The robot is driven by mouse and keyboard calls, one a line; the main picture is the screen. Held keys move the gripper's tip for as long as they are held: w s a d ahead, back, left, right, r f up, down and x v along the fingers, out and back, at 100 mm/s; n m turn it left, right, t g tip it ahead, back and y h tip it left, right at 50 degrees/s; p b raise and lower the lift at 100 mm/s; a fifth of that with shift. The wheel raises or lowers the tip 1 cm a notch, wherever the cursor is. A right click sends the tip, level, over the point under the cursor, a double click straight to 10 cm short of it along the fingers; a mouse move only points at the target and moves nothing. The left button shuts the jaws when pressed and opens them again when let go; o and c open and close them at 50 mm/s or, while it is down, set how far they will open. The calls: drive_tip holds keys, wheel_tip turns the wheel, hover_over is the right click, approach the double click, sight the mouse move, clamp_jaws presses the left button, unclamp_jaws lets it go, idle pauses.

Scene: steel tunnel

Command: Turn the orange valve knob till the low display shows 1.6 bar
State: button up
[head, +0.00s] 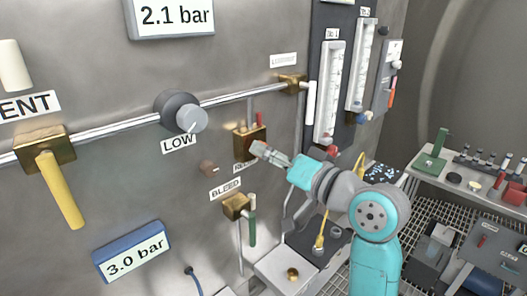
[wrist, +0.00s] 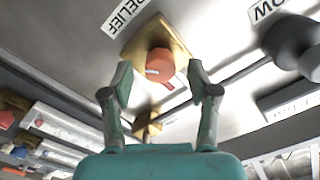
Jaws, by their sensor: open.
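The orange-red valve knob (wrist: 160,63) sits on a brass block (wrist: 182,48) beside a RELIEF label (wrist: 128,12) in the wrist view. My gripper (wrist: 160,82) is open, with one finger on each side of the knob; I cannot tell whether they touch it. In the head view my gripper (head: 262,152) is at the brass block (head: 243,140) and hides most of the knob and part of the label. A white display (head: 170,15) at the top reads 2.1 bar. A blue-framed display (head: 130,252) at the lower left reads 3.0 bar.
A large grey knob (head: 187,112) marked LOW sits on the pipe left of my gripper. A yellow-handled valve (head: 60,185) is at the far left, and a green-handled BLEED valve (head: 240,208) is below my gripper. Flow tubes (head: 330,90) stand to the right.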

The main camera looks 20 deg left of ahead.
drive_tip(key=shift+x, duration=1.05)
clamp_jaws()
drive_tip(key=shift+n, duration=0.4)
drive_tip(key=n, duration=0.4)
drive_tip(key=shift+n, duration=2.5)
